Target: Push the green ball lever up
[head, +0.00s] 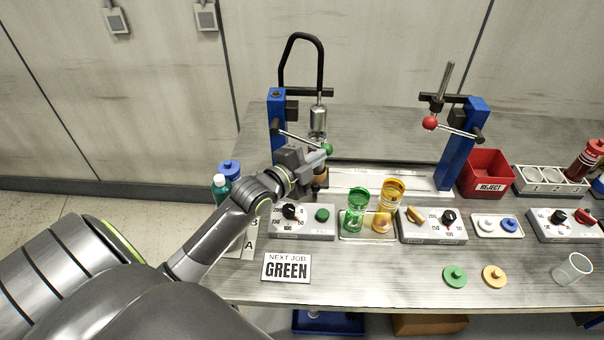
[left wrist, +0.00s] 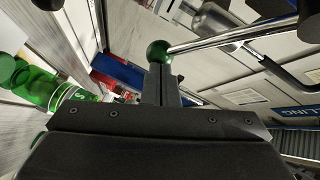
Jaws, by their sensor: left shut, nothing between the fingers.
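The green ball (head: 327,149) is on the end of a metal lever (head: 300,138) on the left blue pump stand (head: 277,125). The lever slopes down to the right toward the ball. In the left wrist view the green ball (left wrist: 158,51) sits right at the tips of my shut fingers. My left gripper (head: 318,160) is shut and empty, with its fingertips just below the ball; whether they touch it I cannot tell. My right gripper is not in view.
A red ball lever (head: 430,123) is on the right blue stand. Green (head: 356,208) and yellow (head: 391,198) cups, control boxes (head: 301,222), a red reject bin (head: 487,173) and a sign reading "NEXT JOB GREEN" (head: 287,268) share the bench. Bottles (head: 221,188) stand left of my arm.

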